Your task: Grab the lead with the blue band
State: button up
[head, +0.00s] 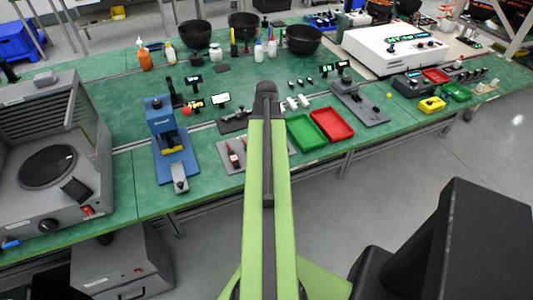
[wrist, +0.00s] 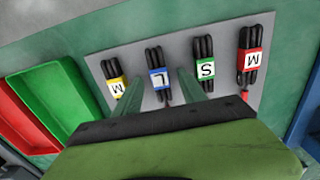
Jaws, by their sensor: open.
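The lead with the blue band (wrist: 157,77) is a black bundled cable lying on a grey plate (wrist: 135,52) in the wrist view. Its band carries a white label with an L. My gripper (wrist: 160,86) is open, its two fingers apart on either side of the blue-banded lead in the picture. I cannot tell how high they are above the plate. Nothing is held. In the head view my arm hides the gripper and part of the grey plate (head: 224,158), and I cannot make out the blue band there.
A yellow-banded lead (wrist: 115,84) lies left of the blue one; a green-banded lead (wrist: 204,70) and a red-banded lead (wrist: 249,62) lie to its right. A green tray (head: 305,133) and red tray (head: 332,123) stand beside the plate. A blue device (head: 170,140) stands to its left.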

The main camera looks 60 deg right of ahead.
jog(key=shift+r, duration=0.1)
grip_shut()
jog(key=shift+r, duration=0.1)
jog(key=r+p, duration=0.2)
jog(key=s+r+p, duration=0.1)
jog(key=r+p, duration=0.2)
jog(key=shift+r, duration=0.1)
jog(key=s+d+r+p, duration=0.1)
jog(key=s+r+p, duration=0.4)
jog(key=s, duration=0.5)
jog(key=shift+s+d+r+p, duration=0.15)
jog(key=shift+s+r+p, duration=0.15)
jog(key=shift+p, duration=0.2)
